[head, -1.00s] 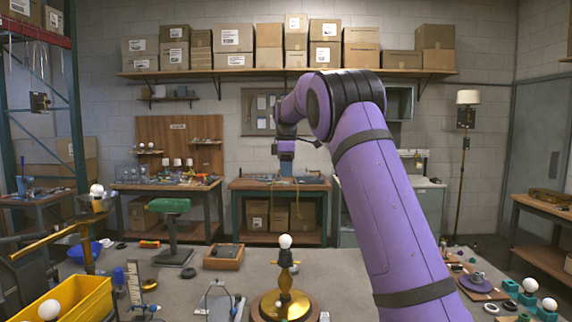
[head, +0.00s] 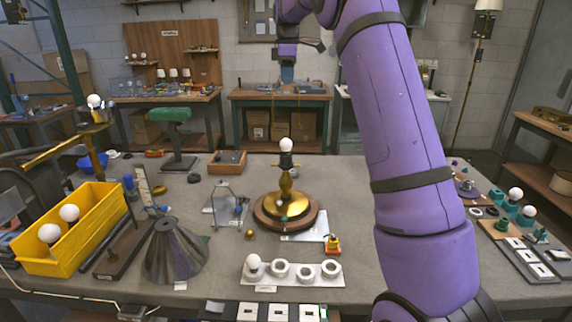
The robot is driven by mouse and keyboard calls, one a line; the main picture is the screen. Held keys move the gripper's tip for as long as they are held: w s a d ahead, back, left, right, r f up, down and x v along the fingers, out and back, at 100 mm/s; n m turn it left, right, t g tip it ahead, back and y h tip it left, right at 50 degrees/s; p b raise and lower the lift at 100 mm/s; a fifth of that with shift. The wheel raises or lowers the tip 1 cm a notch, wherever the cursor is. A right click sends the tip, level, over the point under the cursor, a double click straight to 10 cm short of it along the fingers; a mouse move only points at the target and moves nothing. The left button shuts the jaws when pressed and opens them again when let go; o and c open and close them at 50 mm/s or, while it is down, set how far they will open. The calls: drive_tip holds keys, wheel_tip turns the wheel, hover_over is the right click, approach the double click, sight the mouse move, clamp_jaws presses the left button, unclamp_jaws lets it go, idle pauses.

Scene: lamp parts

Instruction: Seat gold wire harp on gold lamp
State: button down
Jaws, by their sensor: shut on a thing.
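The gold lamp (head: 284,204) stands upright near the middle of the bench on a round wooden base. It has a dark socket and a white bulb (head: 285,145) on top. My gripper (head: 288,79) is in the head view, above the lamp and apart from it, pointing down. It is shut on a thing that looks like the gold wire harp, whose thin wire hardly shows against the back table. The exact grip and the harp's lower ends are too small to make out.
A yellow bin (head: 105,215) with bulbs is at left, by a dark ribbed lampshade (head: 174,250). A white holder (head: 291,273) is in front. Bulbs and small parts lie at right.

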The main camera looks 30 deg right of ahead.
idle(0.5)
drive_tip(key=shift+f, duration=2)
drive_tip(key=shift+f, duration=2.1)
drive_tip(key=shift+f, duration=2.85)
drive_tip(key=c, duration=0.9)
unclamp_jaws()
